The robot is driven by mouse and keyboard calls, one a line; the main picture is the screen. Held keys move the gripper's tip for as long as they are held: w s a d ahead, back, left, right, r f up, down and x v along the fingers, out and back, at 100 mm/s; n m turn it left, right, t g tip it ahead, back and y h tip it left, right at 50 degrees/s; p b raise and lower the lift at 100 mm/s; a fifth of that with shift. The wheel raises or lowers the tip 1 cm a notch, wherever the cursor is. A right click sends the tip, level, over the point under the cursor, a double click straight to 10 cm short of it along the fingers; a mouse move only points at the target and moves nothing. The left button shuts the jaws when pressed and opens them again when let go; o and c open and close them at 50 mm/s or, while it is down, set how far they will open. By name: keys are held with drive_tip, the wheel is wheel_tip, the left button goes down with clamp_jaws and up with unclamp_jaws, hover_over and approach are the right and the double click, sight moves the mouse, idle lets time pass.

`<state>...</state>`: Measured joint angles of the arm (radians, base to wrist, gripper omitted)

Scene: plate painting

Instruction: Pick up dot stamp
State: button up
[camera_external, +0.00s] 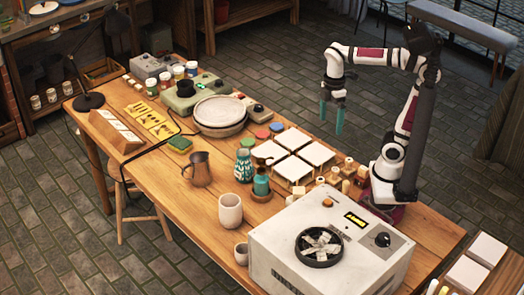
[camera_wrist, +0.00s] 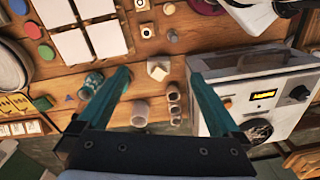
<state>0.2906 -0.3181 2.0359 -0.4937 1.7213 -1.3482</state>
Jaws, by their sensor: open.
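Several small wooden stamps (camera_external: 336,174) stand in a group near my base, right of the white tiles. In the wrist view, two small blocks at the upper middle show dark marks; one of these stamps (camera_wrist: 147,30) has a dark round spot on its face. I cannot tell for sure which one is the dot stamp. My gripper (camera_external: 331,116) hangs above the table's far edge, fingers pointing down, clear of the stamps. In the wrist view my gripper (camera_wrist: 159,77) has its teal fingers wide apart with nothing held between them.
White tiles (camera_external: 302,154) on small supports lie left of the stamps. A white machine with a fan (camera_external: 340,240) fills the near right of the table. A patterned vase (camera_external: 244,166), a metal pitcher (camera_external: 197,168) and a pale cup (camera_external: 230,210) stand left.

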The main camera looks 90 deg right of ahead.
drive_tip(key=s+a+f+m+y, duration=0.1)
drive_tip(key=s+a+f+m, duration=0.6)
drive_tip(key=f+m, duration=0.3)
drive_tip(key=shift+s+a+m, duration=0.4)
drive_tip(key=shift+a+m, duration=0.3)
drive_tip(key=shift+a, duration=0.2)
drive_tip(key=shift+c, duration=0.4)
drive_tip(key=c, duration=0.3)
drive_tip(key=w+d+f+m+y, duration=0.2)
drive_tip(key=w+d+m+y, duration=0.1)
drive_tip(key=d+m, duration=0.35)
drive_tip(key=w+d+f+m+y, duration=0.25)
drive_tip(key=d+m+y, duration=0.2)
drive_tip(key=d, duration=0.25)
drive_tip(key=shift+c, duration=0.2)
drive_tip(key=s+d+f+m+t+y, duration=0.1)
drive_tip(key=s+d+f+m+t, duration=0.15)
drive_tip(key=d+m, duration=0.2)
drive_tip(key=s+d+f+m+t, duration=0.2)
drive_tip(key=d+f+m+t, duration=0.15)
drive_tip(key=d, duration=0.25)
drive_tip(key=shift+t, duration=0.4)
drive_tip(key=x, duration=1.5)
drive_tip(key=shift+s+a+r, duration=0.1)
drive_tip(key=shift+a, duration=0.05)
